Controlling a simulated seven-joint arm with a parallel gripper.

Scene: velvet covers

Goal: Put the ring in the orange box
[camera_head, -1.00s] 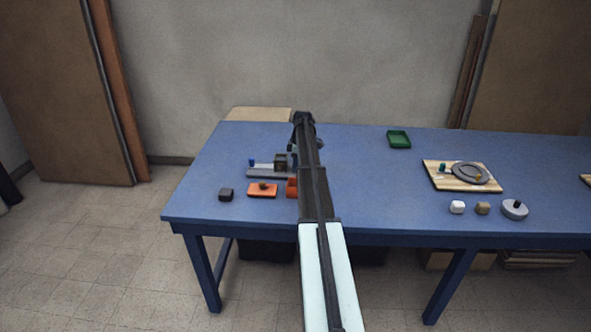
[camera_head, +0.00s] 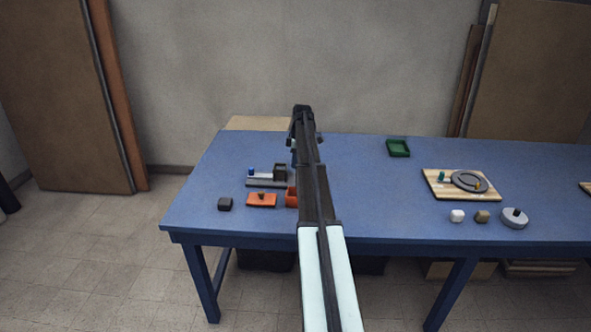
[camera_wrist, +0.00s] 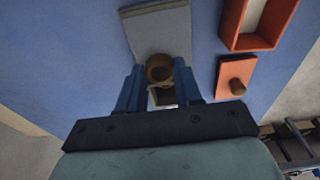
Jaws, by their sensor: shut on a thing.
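My gripper (camera_wrist: 160,84) points down over the table, its two blue fingers shut on a small brownish ring (camera_wrist: 159,66). In the head view my arm hides the ring and most of the gripper. The open orange box (camera_wrist: 276,20) is at the upper right of the wrist view, apart from the gripper. In the head view only its left part (camera_head: 291,197) shows beside my arm. A flat orange lid (camera_wrist: 231,98) with a brown knob lies next to the box; it also shows in the head view (camera_head: 255,200).
A grey stand (camera_head: 262,184) carries a blue peg and a dark block. A dark cube (camera_head: 225,204) lies left of the lid. A green tray (camera_head: 398,148), a wooden board (camera_head: 436,190) and small blocks are to the right. The table between is clear.

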